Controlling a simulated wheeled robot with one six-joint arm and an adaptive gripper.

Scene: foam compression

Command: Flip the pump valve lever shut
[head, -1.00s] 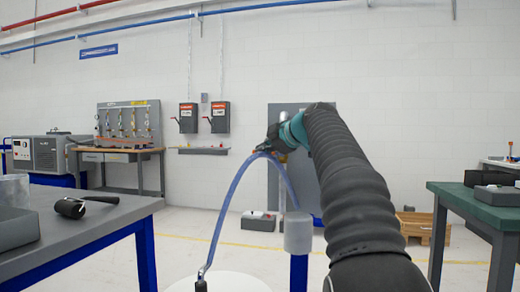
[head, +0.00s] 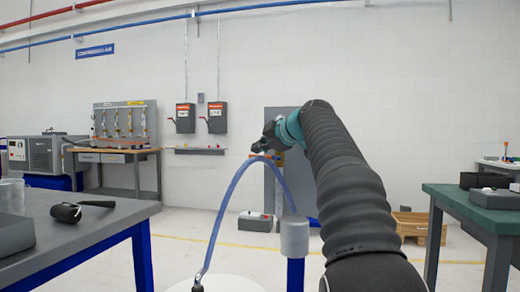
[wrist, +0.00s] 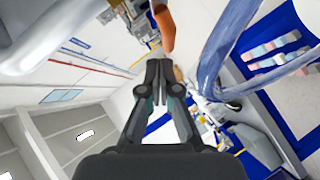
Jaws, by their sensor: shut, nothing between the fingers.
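An orange lever (wrist: 165,25) shows in the wrist view, just past and above my fingertips. In the head view, small orange parts (head: 281,153) show at the top of the arched blue hose, right beneath my gripper (head: 257,149). My gripper (wrist: 158,68) is shut and empty. Its fingertips are close to the lever, but I cannot tell whether they touch it. The translucent blue hose (head: 231,195) arches up from a white round surface (head: 235,284); it looms large in the wrist view (wrist: 222,45). The valve body is largely hidden or too small to make out.
A grey-capped blue post (head: 294,237) stands close below my arm. A grey table (head: 100,230) with a black mallet (head: 68,212) is at left, a green-topped table (head: 470,198) at right. A pallet (head: 418,227) lies behind.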

